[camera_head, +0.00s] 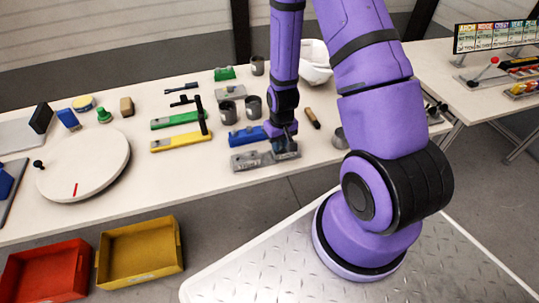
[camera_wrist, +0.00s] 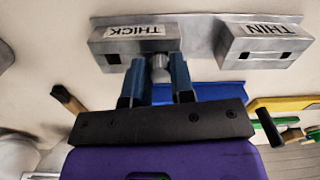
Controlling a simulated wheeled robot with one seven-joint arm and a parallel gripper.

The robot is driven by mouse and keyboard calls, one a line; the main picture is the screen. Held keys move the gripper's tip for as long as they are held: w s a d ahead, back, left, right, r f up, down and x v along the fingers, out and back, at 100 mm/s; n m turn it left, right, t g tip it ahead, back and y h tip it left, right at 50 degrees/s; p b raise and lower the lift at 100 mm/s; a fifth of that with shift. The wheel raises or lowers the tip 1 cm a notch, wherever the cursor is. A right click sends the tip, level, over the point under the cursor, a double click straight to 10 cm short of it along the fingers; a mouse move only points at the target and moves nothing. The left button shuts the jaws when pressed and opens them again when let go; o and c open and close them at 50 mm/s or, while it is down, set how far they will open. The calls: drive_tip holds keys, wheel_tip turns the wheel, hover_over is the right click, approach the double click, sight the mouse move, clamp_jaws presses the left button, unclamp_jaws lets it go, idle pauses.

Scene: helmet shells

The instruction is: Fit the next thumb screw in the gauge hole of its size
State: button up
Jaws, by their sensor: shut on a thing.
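The gauge (camera_head: 265,161) is a grey metal plate with two raised blocks near the table's front edge. In the wrist view its THICK block (camera_wrist: 105,47) and THIN block (camera_wrist: 265,45) appear with labels upside down. My gripper (camera_wrist: 159,75) is shut on a grey, round-headed thumb screw (camera_wrist: 159,67), held between its blue fingertips at the near face of the THICK block. Whether the screw's shank is inside a hole is hidden. In the head view my gripper (camera_head: 283,145) is over the gauge's right block; the screw cannot be made out there.
A blue block (camera_head: 248,136) lies just behind the gauge. A yellow bar (camera_head: 180,142) with a black handle, a green bar (camera_head: 178,119) and grey cups (camera_head: 253,106) stand nearby. A wooden-handled tool (camera_head: 312,118) lies to the right. The table front left of the gauge is clear.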

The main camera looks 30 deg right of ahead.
drive_tip(key=shift+f, duration=0.25)
idle(0.4)
drive_tip(key=o, duration=0.9)
drive_tip(key=shift+o, duration=0.2)
wheel_tip(320, 180, up, 11)
drive_tip(key=shift+d, duration=0.15)
idle(0.4)
